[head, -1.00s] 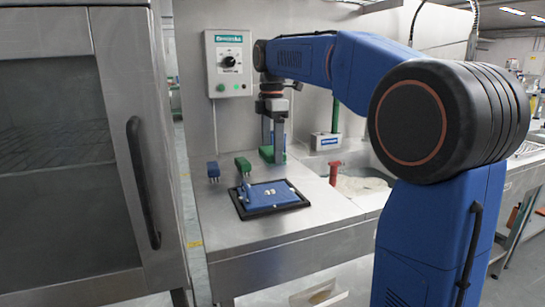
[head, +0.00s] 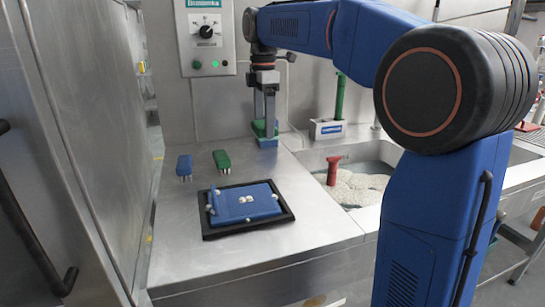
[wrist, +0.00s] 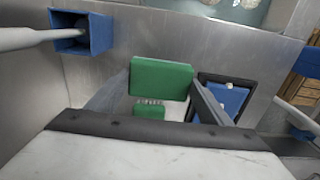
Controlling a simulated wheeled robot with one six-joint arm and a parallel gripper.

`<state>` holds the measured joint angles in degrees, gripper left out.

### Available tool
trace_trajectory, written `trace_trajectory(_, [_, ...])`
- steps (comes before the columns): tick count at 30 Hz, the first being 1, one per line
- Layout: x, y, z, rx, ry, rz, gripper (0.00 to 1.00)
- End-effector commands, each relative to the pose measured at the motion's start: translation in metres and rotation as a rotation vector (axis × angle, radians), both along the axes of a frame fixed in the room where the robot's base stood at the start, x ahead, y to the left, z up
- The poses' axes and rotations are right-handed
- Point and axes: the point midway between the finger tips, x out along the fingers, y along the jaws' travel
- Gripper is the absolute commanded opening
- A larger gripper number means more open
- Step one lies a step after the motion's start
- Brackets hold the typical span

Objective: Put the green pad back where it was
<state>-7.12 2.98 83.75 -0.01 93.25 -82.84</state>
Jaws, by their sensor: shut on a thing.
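My gripper (head: 264,118) points down over the back of the steel counter. It is shut on a green pad (head: 258,128). In the wrist view the green pad (wrist: 160,78) sits between the two fingers. In the head view the fingers partly hide it. A blue square holder (head: 268,142) shows right by the pad; in the wrist view the blue holder (wrist: 99,36) is at the upper left, apart from the pad. I cannot tell whether the pad touches the counter.
A green brush (head: 221,159) and a blue brush (head: 184,166) stand on the counter (head: 180,230). A black tray (head: 206,232) holds a blue board (head: 262,203) with white beads. The sink on the right has white beads (head: 360,187) and a red object (head: 333,169).

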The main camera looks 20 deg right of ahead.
Motion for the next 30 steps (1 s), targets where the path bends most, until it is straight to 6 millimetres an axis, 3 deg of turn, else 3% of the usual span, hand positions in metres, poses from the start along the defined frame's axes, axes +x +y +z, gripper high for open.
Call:
trace_trajectory(9, [-0.001, 0.001, -0.047, 0.0, 0.002, 0.001, 0.52])
trace_trajectory(17, [0.0, 0.001, -0.064, 0.0, 0.002, 0.001, 0.52])
trace_trajectory(24, [0.0, 0.001, -0.094, 0.0, 0.002, 0.001, 0.52])
trace_trajectory(30, [0.0, 0.001, -0.096, 0.0, 0.0, 0.001, 0.52])
